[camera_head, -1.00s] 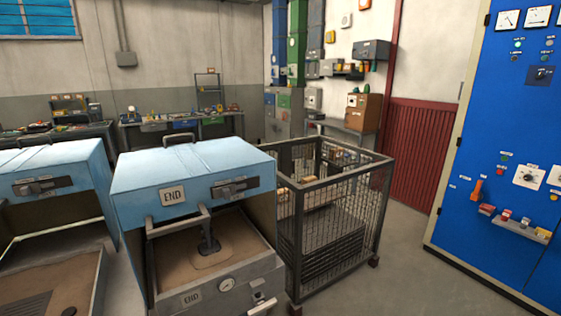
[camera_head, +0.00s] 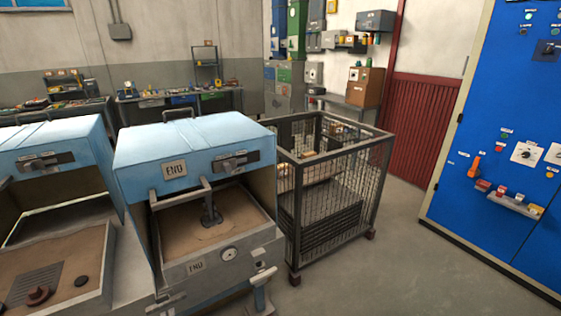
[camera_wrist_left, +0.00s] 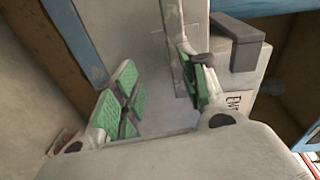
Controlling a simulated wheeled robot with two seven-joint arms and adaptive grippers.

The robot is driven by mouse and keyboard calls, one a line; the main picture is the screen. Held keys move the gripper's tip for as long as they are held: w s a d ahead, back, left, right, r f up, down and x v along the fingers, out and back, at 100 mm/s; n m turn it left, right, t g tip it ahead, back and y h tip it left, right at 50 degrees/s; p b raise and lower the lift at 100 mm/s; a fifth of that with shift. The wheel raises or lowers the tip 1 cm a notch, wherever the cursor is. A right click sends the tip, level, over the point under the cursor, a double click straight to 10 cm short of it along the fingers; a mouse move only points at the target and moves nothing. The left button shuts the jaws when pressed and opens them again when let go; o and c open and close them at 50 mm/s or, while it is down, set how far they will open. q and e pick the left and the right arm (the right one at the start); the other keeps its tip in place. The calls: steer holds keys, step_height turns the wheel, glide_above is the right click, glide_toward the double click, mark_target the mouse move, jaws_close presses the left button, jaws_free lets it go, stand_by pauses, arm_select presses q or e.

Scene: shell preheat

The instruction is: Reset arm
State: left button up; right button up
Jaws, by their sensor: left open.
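My left gripper (camera_wrist_left: 160,95) shows in the left wrist view with its two green-padded fingers spread apart. It is open, and nothing shows between the pads. A dark grey handle-like block (camera_wrist_left: 240,45) and a pale panel with a partly hidden label lie just beyond the right finger; I cannot tell whether the finger touches them. Neither gripper shows in the head view. The head view shows a blue box machine marked END (camera_head: 195,150), its front open over a sand-coloured tray with a dark post (camera_head: 211,208) standing in it.
A second blue machine (camera_head: 45,150) stands at the left. A wire cage cart (camera_head: 335,200) stands right of the END machine. A blue control cabinet (camera_head: 510,130) stands at the right. The floor (camera_head: 400,260) between cart and cabinet is clear. Workbenches line the back wall.

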arm_select(q)
steer(key=s+d+f+n+g+h, duration=0.25)
steer(key=s+d+f, duration=0.25)
steer(key=s+f, duration=0.4)
steer(key=s+d+f+n+g+h, duration=0.1)
steer(key=s+d+f+g+h, duration=0.25)
steer(key=s+f, duration=0.5)
steer(key=s+f+n+g, duration=0.2)
steer(key=s+f, duration=0.4)
steer(key=s, duration=0.7)
steer(key=s+f+n+g, duration=0.3)
steer(key=s+f+g, duration=0.2)
steer(key=s, duration=0.9)
steer(key=shift+f+g+h, duration=0.3)
steer(key=shift+f+h, duration=0.05)
steer(key=shift+h, duration=0.05)
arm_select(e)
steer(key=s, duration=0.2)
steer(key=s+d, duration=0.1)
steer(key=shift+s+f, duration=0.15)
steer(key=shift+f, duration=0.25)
arm_select(q)
steer(key=shift+w+d, duration=0.1)
steer(key=shift+w, duration=0.05)
